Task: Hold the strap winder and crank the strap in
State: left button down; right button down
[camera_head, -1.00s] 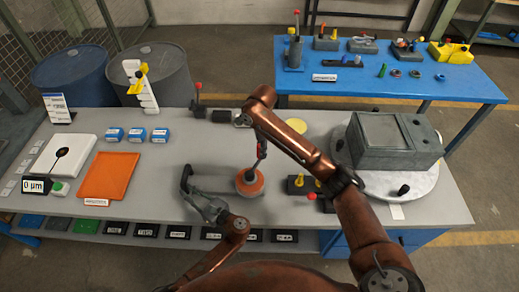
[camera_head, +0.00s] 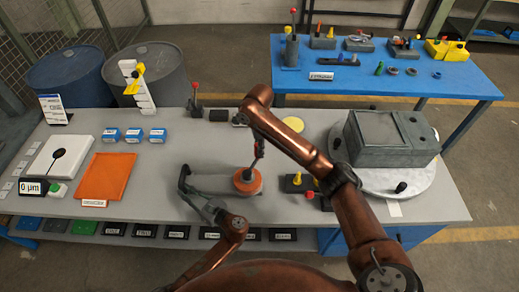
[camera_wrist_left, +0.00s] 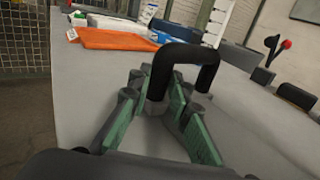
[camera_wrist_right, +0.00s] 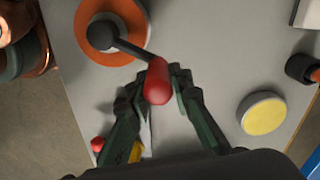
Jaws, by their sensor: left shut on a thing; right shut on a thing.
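The strap winder has an orange drum (camera_head: 248,181) with a grey hub near the front middle of the table; the drum also shows in the right wrist view (camera_wrist_right: 112,32). Its dark crank arm (camera_wrist_right: 128,47) ends in a red knob (camera_wrist_right: 158,82). My right gripper (camera_wrist_right: 158,78) is shut on that knob, above and beside the drum. My left gripper (camera_wrist_left: 171,100) is shut at the foot of the bent black handle (camera_wrist_left: 186,55), left of the drum in the head view (camera_head: 186,180). The strap itself I cannot clearly make out.
An orange mat (camera_head: 107,177) and blue boxes (camera_head: 134,134) lie to the left. A dark block with yellow pegs (camera_head: 298,183) stands right of the drum. A grey housing on a round plate (camera_head: 388,142) stands at the right. My right arm crosses over the table.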

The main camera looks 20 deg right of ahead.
jog(key=c, duration=1.7)
grip_release()
jog(key=shift+c, duration=0.2)
jog(key=shift+r, duration=0.1)
notch_tip(320, 180, up, 12)
jog(key=shift+f, duration=0.1)
jog(key=shift+c, duration=0.5)
